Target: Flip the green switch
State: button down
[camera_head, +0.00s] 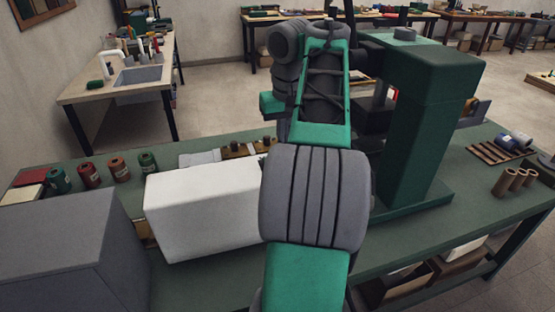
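I cannot make out a green switch in this view. A tall dark green machine (432,110) stands on the green-topped bench (215,285), right of the middle. Dark parts sit on its left side, with small white and red bits near them, partly covered by my arm. My arm, in grey and bright green, rises from the bottom centre and hides the middle of the bench. My gripper does not show; the far end of my arm is hidden behind its own links.
A white box (205,210) and a large grey block (65,255) stand on the bench at left. Several coloured spools (88,174) line the bench behind them. At right are a slatted wooden rack (495,152) and brown tubes (512,181). Other worktables stand behind, across open floor.

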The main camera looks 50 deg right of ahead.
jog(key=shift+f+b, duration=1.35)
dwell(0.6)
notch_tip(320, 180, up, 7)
jog(key=p, duration=0.7)
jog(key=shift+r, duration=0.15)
